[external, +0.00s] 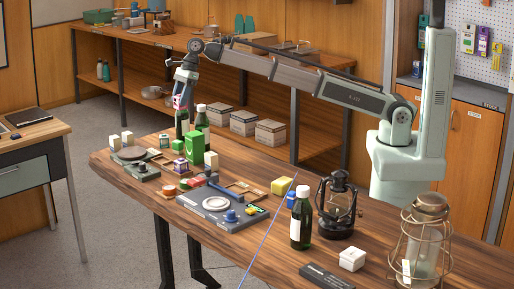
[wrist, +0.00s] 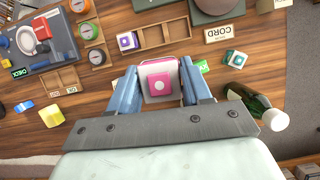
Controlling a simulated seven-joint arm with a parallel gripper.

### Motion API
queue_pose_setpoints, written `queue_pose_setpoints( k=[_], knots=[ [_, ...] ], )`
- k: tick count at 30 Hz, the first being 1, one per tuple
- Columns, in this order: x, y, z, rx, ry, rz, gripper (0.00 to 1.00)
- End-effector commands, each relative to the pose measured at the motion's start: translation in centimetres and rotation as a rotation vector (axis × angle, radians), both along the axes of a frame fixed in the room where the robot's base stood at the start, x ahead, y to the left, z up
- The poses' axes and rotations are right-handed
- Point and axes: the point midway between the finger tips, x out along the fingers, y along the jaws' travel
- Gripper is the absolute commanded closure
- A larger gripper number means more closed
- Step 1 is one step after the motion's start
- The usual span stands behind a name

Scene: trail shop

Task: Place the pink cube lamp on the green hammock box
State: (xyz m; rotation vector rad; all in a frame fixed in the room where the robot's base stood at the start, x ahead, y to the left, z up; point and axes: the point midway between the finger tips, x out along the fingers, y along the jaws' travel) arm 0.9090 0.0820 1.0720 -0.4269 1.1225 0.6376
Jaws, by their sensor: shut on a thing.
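The pink cube lamp (wrist: 160,84), pink and white with a pale dot on its face, sits between the two blue-grey fingers of my gripper (wrist: 161,88) in the wrist view. My gripper (external: 181,97) is shut on it in the external view, where the pink lamp (external: 178,102) is small and held above the far left part of the table. The green hammock box (external: 194,145) stands upright on the table below and slightly right of my gripper. In the wrist view a small green patch (wrist: 203,66) shows beside the right finger; I cannot tell whether it is the box.
A black lantern (external: 338,207) stands further right.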

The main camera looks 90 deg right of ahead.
Motion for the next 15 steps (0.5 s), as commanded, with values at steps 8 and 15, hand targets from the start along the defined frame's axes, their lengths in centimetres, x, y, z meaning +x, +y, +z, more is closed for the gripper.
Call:
queue_pose_setpoints(
  k=[8, 15],
  knots=[
    [-4.8, -0.1, 0.0, 0.001, 0.001, 0.043, 0.84],
    [-5.1, -0.1, -2.3, 0.001, 0.002, 0.059, 0.84]
  ],
)
